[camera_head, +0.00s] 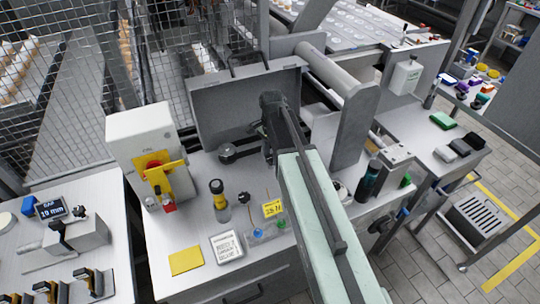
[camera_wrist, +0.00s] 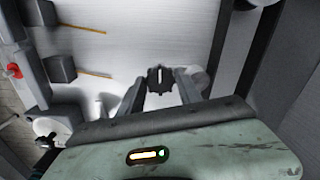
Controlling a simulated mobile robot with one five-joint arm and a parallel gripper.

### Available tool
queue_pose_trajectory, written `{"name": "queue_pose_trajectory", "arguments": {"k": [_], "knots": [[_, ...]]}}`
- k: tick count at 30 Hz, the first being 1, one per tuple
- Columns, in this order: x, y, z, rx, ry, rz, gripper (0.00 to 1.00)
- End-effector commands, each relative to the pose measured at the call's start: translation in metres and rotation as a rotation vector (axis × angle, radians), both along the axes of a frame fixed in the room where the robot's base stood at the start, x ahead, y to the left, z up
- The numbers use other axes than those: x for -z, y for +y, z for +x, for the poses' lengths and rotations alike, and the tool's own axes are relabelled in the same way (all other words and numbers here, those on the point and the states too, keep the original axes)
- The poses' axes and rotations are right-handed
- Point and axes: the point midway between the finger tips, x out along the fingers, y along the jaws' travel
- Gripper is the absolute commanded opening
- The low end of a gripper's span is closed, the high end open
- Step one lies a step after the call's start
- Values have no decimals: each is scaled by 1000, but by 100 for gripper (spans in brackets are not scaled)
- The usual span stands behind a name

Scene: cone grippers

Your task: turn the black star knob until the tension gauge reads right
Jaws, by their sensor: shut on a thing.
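My gripper (camera_head: 270,104) reaches over the bench to the open grey housing, seen from behind in the head view. In the wrist view its two fingers (camera_wrist: 161,80) are closed in around a small black part (camera_wrist: 160,70) with a pale slot. A small yellow tag (camera_head: 272,208) on the bench carries figures that look like a value in N. I cannot make out a tension gauge dial or its reading.
A white switch box (camera_head: 138,133) with a red and yellow switch stands left. A dark round knob (camera_head: 228,152) sits before the housing (camera_head: 222,115).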

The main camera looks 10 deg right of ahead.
Motion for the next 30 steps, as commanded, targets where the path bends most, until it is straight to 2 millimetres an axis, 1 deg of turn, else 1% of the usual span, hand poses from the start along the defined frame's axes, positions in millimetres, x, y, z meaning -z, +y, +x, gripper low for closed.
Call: {"name": "queue_pose_trajectory", "arguments": {"k": [8,30], "knots": [[0,-2,1,-208,-1,-4,1],[0,-2,3,-911,-4,-8,0]]}}
